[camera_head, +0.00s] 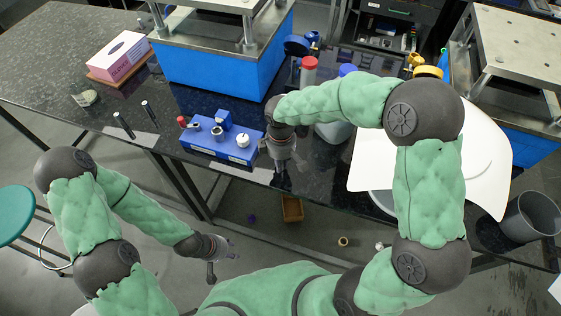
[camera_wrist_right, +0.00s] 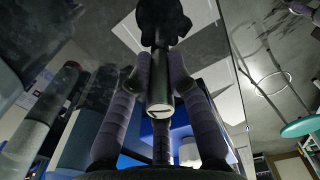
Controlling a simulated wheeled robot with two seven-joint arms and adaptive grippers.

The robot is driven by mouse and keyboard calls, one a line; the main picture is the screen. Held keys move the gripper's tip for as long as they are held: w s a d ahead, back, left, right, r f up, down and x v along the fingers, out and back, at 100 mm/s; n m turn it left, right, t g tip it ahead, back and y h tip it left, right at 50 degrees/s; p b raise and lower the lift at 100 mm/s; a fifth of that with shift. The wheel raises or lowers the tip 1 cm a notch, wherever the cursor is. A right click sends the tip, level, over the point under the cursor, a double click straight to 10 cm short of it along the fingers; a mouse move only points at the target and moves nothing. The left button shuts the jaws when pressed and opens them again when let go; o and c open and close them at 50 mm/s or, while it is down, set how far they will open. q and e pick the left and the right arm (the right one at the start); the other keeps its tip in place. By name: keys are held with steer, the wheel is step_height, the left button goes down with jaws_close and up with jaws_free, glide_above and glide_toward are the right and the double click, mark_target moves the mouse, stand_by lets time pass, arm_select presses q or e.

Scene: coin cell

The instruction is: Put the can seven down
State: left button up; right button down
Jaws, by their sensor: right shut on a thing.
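My right gripper (camera_head: 280,165) points down over the dark tabletop, close to the right end of the blue block (camera_head: 215,137). In the right wrist view its fingers (camera_wrist_right: 160,72) close around a dark rod (camera_wrist_right: 160,85) with a pale round end facing the camera. A black, lobed shape (camera_wrist_right: 163,20) shows just beyond the rod.
Two dark pens (camera_head: 123,125) stand left of the blue block. A red-capped bottle (camera_head: 309,72) stands behind my right forearm. A large white sheet (camera_head: 480,155) lies to the right, and a grey bin (camera_head: 530,215) stands at far right.

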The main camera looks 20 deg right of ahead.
steer(key=c, duration=1.2)
jaws_free()
steer(key=shift+f, duration=0.15)
steer(key=shift+o, duration=0.2)
step_height(320, 180, up, 12)
steer(key=p, duration=0.3)
steer(key=shift+r, duration=0.2)
